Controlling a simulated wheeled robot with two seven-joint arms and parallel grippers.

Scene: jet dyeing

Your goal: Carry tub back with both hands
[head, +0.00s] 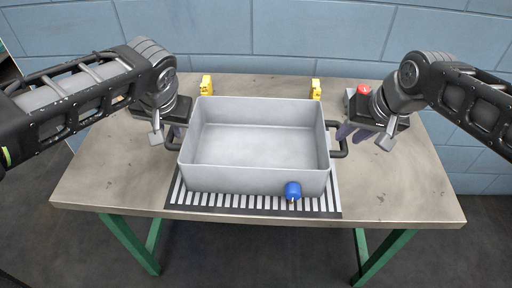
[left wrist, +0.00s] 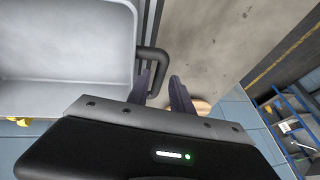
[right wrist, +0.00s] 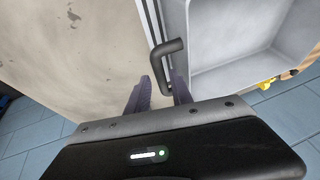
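The grey, open-topped tub (head: 258,180) looks empty and stands on the table, over a black-and-white striped mat (head: 190,200). It has a dark handle on each side. My left gripper (head: 176,134) is at the left handle (head: 171,142); in the left wrist view this handle (left wrist: 165,56) reaches in between the parted fingers (left wrist: 163,90). My right gripper (head: 349,132) is at the right handle (head: 341,150); in the right wrist view this handle (right wrist: 168,47) reaches in between the parted fingers (right wrist: 160,92). Neither gripper looks closed on its handle.
A blue knob or plug (head: 292,190) is at the tub's front right. Two yellow blocks (head: 206,85) (head: 316,89) stand behind the tub. A red button (head: 364,89) is at the back right. The table (head: 420,195) is bare at both front corners. A blue block wall (head: 260,35) stands behind.

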